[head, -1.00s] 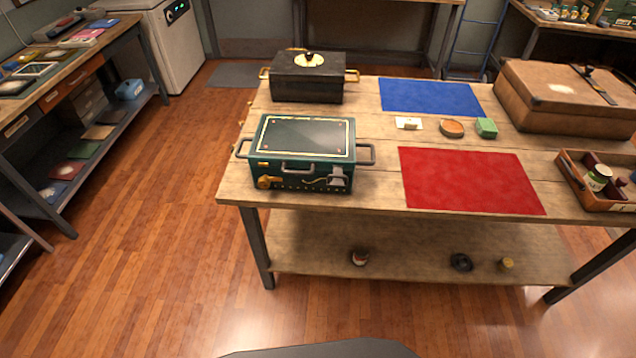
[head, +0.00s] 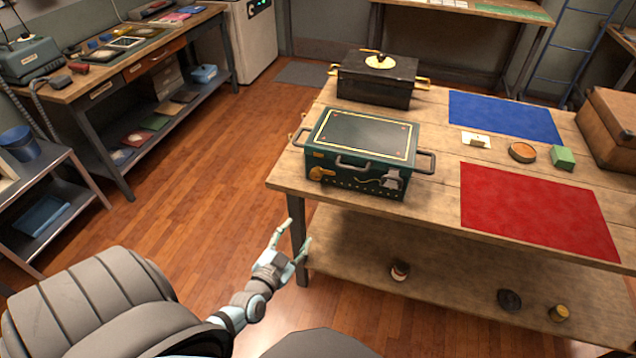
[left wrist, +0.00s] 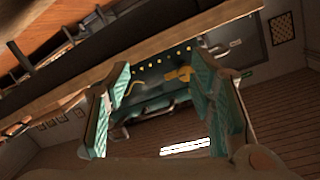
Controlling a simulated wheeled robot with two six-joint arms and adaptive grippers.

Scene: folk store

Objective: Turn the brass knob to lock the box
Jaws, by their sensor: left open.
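A dark green box (head: 358,135) with a gold-lined lid sits near the left front corner of the wooden table. The brass knob (head: 322,173) is on the left of its front face, with a grey latch (head: 393,180) on the right. My left gripper (head: 297,232) is open and empty, below and left of the box, apart from the knob. In the left wrist view the green box front shows tilted between the spread fingers (left wrist: 160,82), with the brass knob (left wrist: 181,74) near the right finger. My right gripper is in neither view.
A black box (head: 375,80) stands behind the green one. Blue (head: 505,115) and red (head: 535,210) mats lie to the right. The table's front edge (head: 370,214) and leg (head: 297,240) are near my left gripper. The floor to the left is clear.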

